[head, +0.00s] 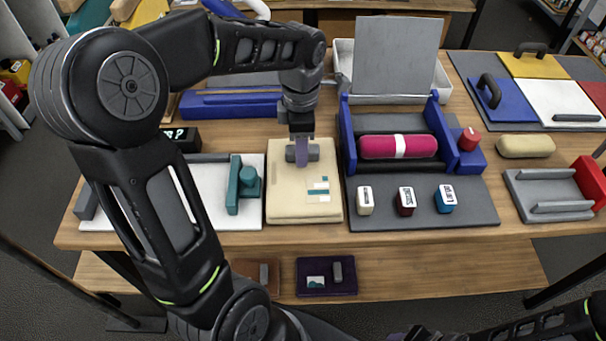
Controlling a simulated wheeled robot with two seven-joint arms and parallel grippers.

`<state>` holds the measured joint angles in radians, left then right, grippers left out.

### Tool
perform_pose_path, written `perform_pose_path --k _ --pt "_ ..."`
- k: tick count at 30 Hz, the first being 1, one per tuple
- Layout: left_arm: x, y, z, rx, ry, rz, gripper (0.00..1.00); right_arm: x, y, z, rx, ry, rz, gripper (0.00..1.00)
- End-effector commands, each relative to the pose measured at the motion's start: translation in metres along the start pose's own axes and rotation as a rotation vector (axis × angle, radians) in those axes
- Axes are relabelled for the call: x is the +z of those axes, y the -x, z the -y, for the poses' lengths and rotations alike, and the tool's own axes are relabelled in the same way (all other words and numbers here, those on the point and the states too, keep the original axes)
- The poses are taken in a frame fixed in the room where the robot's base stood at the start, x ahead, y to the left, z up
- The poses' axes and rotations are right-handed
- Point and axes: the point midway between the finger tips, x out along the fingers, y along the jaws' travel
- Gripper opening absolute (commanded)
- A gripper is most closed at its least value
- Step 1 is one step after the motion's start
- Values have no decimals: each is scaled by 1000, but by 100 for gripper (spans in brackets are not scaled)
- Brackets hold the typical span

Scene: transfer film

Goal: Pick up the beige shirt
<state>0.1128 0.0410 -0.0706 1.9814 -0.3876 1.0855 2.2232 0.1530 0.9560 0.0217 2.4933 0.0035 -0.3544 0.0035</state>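The beige shirt (280,205) is a flat folded block with a teal and white print. It lies on the table in the middle of the head view, with a short grey handle (314,153) near its far edge. My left gripper (302,158) points straight down at this handle, with a purple finger in front of it. The far finger is hidden, so I cannot tell whether the fingers press on the handle. The shirt looks flat on the table. My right arm is at the bottom right, and only a small purple part of its gripper (418,335) shows at the bottom edge.
A blue-sided press with a pink roll (385,147) stands right of the shirt, with several small bottles (405,201) before it. A white board with a teal block (248,182) lies to the left.

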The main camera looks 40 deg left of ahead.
Motion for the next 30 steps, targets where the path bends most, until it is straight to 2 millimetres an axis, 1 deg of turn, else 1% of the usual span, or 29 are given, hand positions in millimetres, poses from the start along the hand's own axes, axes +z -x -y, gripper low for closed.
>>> perform_pose_path --k 1,2,14,30 --pt "0 0 0 0 0 0 36 0 0 0 0 0 0 36" --pt "0 0 0 0 0 0 33 0 0 0 0 0 0 36" --pt "0 0 0 0 0 0 0 0 0 0 0 0 0 36" --pt "0 0 0 0 0 0 0 0 0 0 0 0 0 36"
